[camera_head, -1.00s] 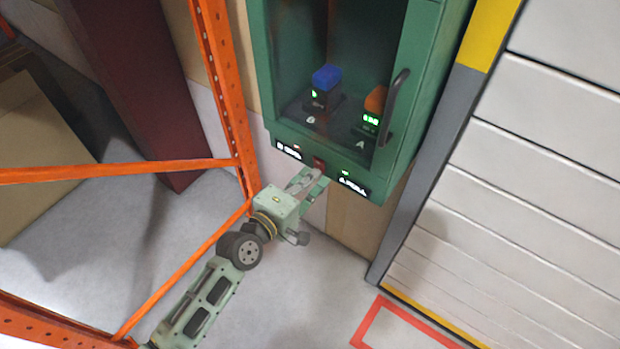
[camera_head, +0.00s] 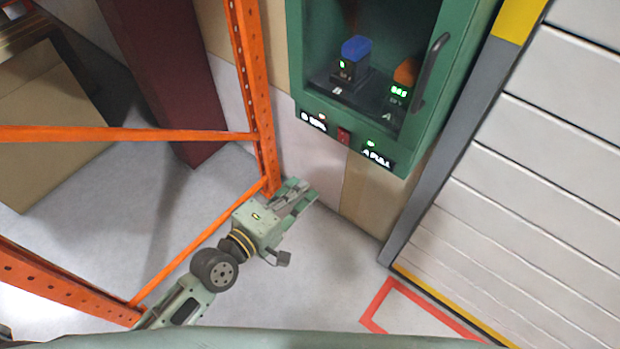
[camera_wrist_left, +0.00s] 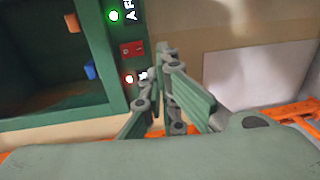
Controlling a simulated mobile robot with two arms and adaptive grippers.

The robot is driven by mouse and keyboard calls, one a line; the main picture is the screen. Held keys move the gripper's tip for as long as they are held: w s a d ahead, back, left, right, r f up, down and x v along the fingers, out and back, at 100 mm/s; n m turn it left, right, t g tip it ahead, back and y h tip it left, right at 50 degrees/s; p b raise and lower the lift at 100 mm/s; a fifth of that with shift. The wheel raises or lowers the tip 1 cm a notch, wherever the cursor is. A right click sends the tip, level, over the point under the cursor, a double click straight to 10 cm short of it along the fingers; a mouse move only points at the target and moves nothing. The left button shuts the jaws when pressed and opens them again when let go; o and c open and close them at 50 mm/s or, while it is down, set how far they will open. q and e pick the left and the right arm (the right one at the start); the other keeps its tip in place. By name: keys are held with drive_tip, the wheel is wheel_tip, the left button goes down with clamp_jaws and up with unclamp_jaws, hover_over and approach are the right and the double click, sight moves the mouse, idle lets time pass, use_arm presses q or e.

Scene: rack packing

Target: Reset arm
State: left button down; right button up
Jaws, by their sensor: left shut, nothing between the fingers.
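My left gripper (camera_head: 300,196) is shut and empty in the head view, below the green cabinet and apart from it. Its fingers also show in the left wrist view (camera_wrist_left: 165,85), in front of the wall beside the cabinet. The green cabinet (camera_head: 297,60) has a dark interior and a grey handle (camera_head: 431,72) at its right. Inside are a blue-topped block (camera_head: 355,47) and an orange-topped block (camera_head: 405,72), each by a lit green display. A red switch (camera_head: 344,136) sits on its lower front between two labels. My right gripper is not in view.
An orange rack upright (camera_head: 251,85) and beams (camera_head: 100,134) stand at the left, close to my left arm. A brown box (camera_head: 50,120) lies behind them. A white slatted shutter (camera_head: 540,160) is at the right. Floor between is clear.

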use_arm(q)
drive_tip(key=shift+s+a, duration=0.1)
drive_tip(key=shift+s, duration=0.1)
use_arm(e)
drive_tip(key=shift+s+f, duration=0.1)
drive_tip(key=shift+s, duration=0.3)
use_arm(q)
drive_tip(key=shift+f, duration=0.1)
